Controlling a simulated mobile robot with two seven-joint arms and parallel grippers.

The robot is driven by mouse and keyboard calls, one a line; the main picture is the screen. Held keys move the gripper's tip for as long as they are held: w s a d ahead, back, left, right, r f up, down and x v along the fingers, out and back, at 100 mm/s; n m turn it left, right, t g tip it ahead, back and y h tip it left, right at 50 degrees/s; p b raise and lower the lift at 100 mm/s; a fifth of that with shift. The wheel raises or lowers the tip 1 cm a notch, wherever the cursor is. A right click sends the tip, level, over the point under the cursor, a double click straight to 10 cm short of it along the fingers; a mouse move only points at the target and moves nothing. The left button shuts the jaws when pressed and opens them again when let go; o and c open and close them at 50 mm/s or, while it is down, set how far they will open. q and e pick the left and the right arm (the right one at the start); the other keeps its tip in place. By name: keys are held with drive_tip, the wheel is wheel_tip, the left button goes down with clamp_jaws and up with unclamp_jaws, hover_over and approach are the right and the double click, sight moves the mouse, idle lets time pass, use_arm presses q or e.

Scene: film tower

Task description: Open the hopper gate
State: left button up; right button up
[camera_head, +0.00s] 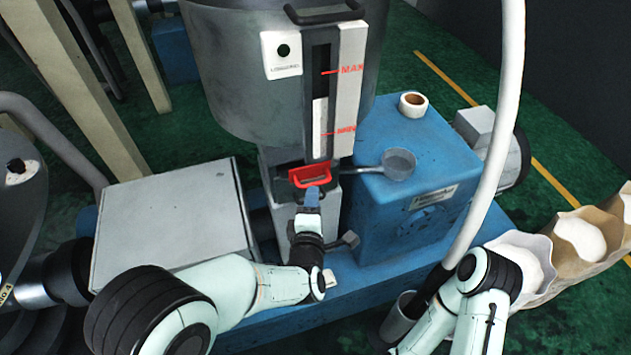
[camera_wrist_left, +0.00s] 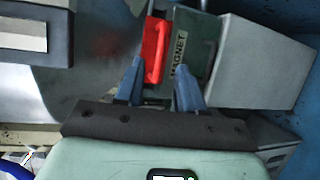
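The hopper (camera_head: 225,85) is a large grey metal vessel with a level gauge on its front. Its gate has a red handle (camera_head: 310,175) below the gauge. My left gripper (camera_head: 312,194), with blue fingers, is right at the handle. In the left wrist view the red handle (camera_wrist_left: 155,50) lies between the two spread fingertips (camera_wrist_left: 160,72), nearer the left finger. A gap shows beside the right finger, so the gripper looks open; contact cannot be told. My right arm (camera_head: 480,295) shows at lower right; its gripper is not visible.
A blue machine block (camera_head: 415,200) with a small metal scoop (camera_head: 398,163) and a tape roll (camera_head: 413,104) stands to the right. A grey box (camera_head: 170,220) is at left. A white hose (camera_head: 490,180) hangs near my right arm. Open sacks (camera_head: 525,265) stand at far right.

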sight(315, 184)
use_arm(q)
drive_tip(key=w, duration=0.2)
drive_tip(key=w+f, duration=0.1)
drive_tip(key=w, duration=0.1)
drive_tip(key=w+p, duration=0.1)
drive_tip(key=w, duration=0.2)
drive_tip(key=shift+d+f, duration=0.15)
drive_tip(key=shift+d, duration=0.15)
drive_tip(key=shift+s, duration=0.1)
clamp_jaws()
